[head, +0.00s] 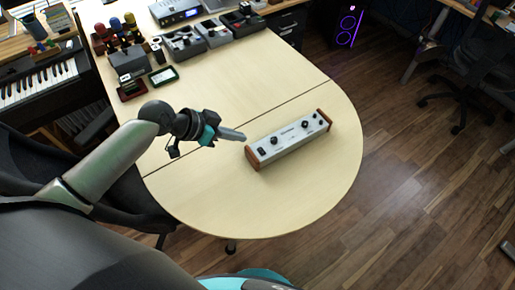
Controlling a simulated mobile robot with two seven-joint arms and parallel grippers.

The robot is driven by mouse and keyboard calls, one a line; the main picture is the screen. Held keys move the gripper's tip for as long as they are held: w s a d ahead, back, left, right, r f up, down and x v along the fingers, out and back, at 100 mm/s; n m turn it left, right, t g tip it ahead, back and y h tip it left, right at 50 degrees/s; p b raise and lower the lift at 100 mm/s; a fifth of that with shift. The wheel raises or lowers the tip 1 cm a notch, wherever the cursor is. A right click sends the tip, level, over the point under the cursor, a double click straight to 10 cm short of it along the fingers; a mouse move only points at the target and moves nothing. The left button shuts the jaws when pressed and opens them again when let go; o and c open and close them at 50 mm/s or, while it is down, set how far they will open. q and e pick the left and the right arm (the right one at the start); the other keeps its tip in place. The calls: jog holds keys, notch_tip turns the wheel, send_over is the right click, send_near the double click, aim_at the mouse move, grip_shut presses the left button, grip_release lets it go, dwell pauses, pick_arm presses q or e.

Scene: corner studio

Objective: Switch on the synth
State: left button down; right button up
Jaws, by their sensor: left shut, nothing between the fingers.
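The synth (287,142) is a long grey-white box with wooden brown end cheeks, several black knobs and a dark switch near its left end. It lies at a slant on the rounded end of the light wood table (230,205). My left gripper (241,136) is shut and empty, its fingertips just left of the synth's left end. They look close to it, but I cannot tell whether they touch. The switch's position is too small to read. My right gripper is not in view.
Small devices and boxes (184,42) crowd the table's far end. A keyboard (40,80) stands at the upper left. A dark chair (40,160) is at the left, and office chairs (465,70) are at the upper right. The table around the synth is clear.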

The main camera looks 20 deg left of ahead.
pick_arm(q)
jog(key=b, duration=0.2)
send_over(261, 151)
jog(key=s, duration=0.1)
jog(key=f, duration=0.5)
jog(key=shift+a+f, duration=0.3)
jog(key=shift+f, duration=0.1)
jog(key=f, duration=0.2)
jog(key=shift+s+f, duration=0.2)
jog(key=shift+f, duration=0.7)
